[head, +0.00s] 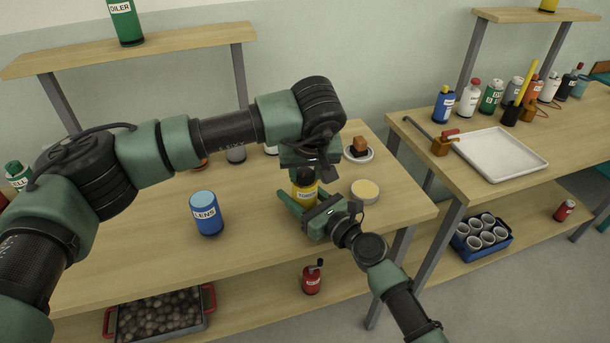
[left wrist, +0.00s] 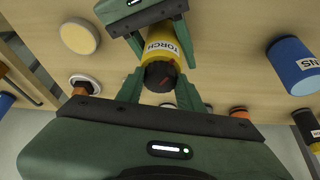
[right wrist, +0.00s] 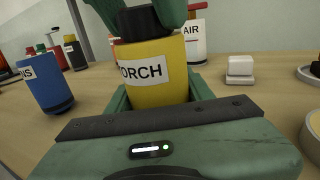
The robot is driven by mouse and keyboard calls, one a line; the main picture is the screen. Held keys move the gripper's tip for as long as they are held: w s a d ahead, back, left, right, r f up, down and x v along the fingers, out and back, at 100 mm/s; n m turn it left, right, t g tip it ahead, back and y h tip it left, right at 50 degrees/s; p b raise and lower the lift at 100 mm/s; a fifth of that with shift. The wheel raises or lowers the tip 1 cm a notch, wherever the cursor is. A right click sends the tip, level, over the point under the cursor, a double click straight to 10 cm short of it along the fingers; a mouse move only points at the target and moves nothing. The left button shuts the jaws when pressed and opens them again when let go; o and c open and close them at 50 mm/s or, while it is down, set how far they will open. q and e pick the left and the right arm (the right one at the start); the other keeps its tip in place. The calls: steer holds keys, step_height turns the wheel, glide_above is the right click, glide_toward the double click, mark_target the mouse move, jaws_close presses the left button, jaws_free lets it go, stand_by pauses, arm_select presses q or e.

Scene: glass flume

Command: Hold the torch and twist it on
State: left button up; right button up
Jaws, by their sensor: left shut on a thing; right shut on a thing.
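The torch (head: 306,192) is a yellow cylinder with a black cap and a white TORCH label. My right gripper (head: 305,206) comes from the near side and is shut on the yellow body (right wrist: 158,88), one finger on each side. The cap (right wrist: 139,23) shows between the left fingers in the right wrist view.
A blue LENS can (head: 206,214) stands to the left on the table. A round pale-topped tin (head: 365,191) and a dish with a brown block (head: 358,149) are to the right. A second bench holds a white tray (head: 500,153) and several bottles.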

arm_select(q)
steer(key=m+h, duration=0.1)
steer(key=m, duration=0.1)
steer(key=m+h, duration=0.1)
steer(key=m, duration=0.2)
steer(key=shift+w+a, duration=0.1)
steer(key=shift+a, duration=0.3)
steer(key=m+g+h, duration=0.1)
steer(key=m+h, duration=0.1)
steer(key=m, duration=0.2)
steer(key=o, duration=0.8)
steer(key=n, duration=0.1)
steer(key=n+y, duration=0.1)
steer(key=n, duration=0.1)
steer(key=n+y, duration=0.1)
steer(key=shift+d+t, duration=0.3)
steer(key=shift+t, duration=0.1)
steer(key=n+y, duration=0.2)
steer(key=n, duration=0.3)
steer(key=shift+d+n, duration=0.15)
steer(key=shift+n, duration=0.25)
